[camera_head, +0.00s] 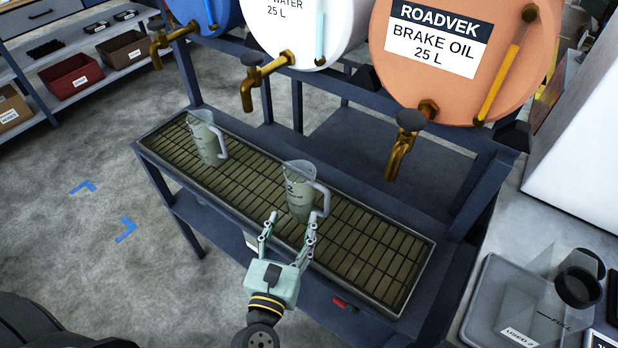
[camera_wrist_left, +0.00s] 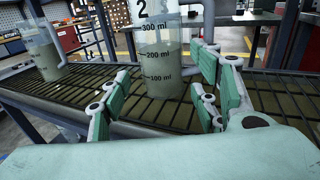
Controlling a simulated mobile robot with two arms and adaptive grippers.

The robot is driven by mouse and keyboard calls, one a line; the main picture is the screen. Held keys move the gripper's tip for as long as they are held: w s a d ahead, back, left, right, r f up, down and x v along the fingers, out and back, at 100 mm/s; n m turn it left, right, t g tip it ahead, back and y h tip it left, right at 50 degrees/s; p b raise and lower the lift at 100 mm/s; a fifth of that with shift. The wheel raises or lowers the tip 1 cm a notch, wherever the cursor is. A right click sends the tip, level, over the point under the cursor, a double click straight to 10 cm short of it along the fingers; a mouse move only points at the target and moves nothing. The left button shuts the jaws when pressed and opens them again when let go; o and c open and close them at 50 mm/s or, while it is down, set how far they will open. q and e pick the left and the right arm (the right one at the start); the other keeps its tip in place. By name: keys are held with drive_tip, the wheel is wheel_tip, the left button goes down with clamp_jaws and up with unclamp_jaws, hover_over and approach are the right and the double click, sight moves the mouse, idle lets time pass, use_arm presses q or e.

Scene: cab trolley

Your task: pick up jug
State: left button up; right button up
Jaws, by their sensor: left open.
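A clear measuring jug (camera_head: 299,192) marked 2 stands upright on the grated drip tray (camera_head: 417,240). In the left wrist view the same jug (camera_wrist_left: 158,62) shows level marks up to 300 ml and its handle on the right. My left gripper (camera_head: 289,222) is open, on the near side of this jug. In the wrist view its fingers lie to either side of and in front of the jug's lower part; contact cannot be told. A second jug (camera_head: 207,141) stands further left on the tray, also in the wrist view (camera_wrist_left: 43,50). My right gripper is not in view.
Brass taps hang above the tray, with the brake oil drum tap (camera_head: 401,145) to the right of the jug. The orange drum (camera_head: 465,50) overhangs the back. Shelves with bins (camera_head: 70,76) are at far left.

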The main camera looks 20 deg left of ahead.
sight(297, 207)
use_arm(q)
drive_tip(key=shift+w, duration=0.6)
drive_tip(key=shift+w+r+p, duration=0.15)
drive_tip(key=shift+w+p, duration=0.15)
drive_tip(key=shift+w, duration=0.05)
drive_tip(key=shift+w+r+p, duration=0.35)
drive_tip(key=shift+w+p, duration=0.05)
drive_tip(key=shift+w, duration=0.2)
drive_tip(key=w+p, duration=0.1)
drive_tip(key=w, duration=0.3)
drive_tip(key=shift+r, duration=0.15)
drive_tip(key=shift+w+a, duration=0.1)
drive_tip(key=shift+w, duration=0.2)
drive_tip(key=c, duration=0.8)
drive_tip(key=shift+c, duration=0.5)
